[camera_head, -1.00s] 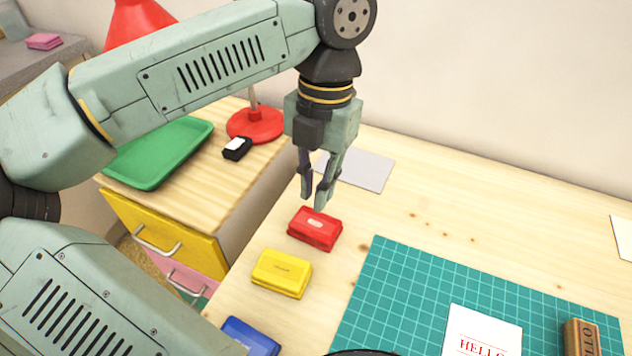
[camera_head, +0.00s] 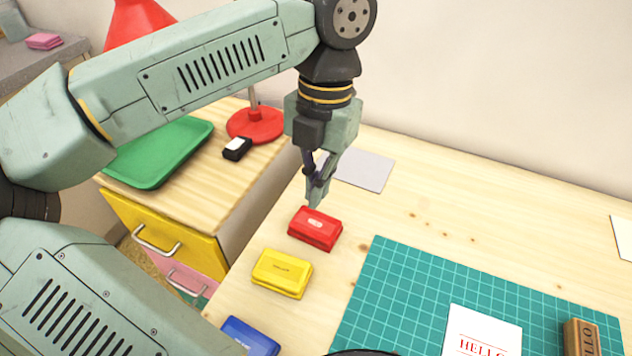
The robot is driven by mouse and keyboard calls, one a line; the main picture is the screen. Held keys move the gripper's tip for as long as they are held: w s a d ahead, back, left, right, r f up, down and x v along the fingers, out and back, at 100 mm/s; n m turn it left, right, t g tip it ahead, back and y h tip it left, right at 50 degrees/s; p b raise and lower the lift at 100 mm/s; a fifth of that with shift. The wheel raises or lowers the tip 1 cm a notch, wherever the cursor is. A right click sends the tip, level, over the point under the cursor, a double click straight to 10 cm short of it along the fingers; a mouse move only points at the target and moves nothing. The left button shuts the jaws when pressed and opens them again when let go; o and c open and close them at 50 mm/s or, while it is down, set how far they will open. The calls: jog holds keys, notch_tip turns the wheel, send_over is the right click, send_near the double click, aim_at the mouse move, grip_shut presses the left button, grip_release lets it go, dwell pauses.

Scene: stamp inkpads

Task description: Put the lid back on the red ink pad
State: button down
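The red ink pad (camera_head: 315,235) stands on the wooden table. Its red lid (camera_head: 316,221), with a pale label on top, lies over it and looks level, with a seam line along the side. I cannot tell from here how tightly it sits. My gripper (camera_head: 315,200) points down just above and behind the red pad's far edge. Its fingers are together at the tips, with nothing seen between them. A small gap to the lid or a touch cannot be told apart.
A yellow ink pad (camera_head: 282,273) and a blue one (camera_head: 249,337) stand nearer in the same row. A green cutting mat (camera_head: 400,290) with a HELLO card (camera_head: 483,325) and a wooden stamp (camera_head: 581,338) lies right.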

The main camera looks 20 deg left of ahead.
aim_at(314, 224)
jog(key=shift+f, duration=0.2)
jog(key=shift+f+b, duration=2.65)
jog(key=shift+f, duration=0.25)
jog(key=shift+r, duration=0.1)
jog(key=shift+r, duration=0.15)
jog(key=shift+r+p, duration=2.45)
jog(key=shift+r, duration=0.95)
jog(key=shift+s+f, duration=0.1)
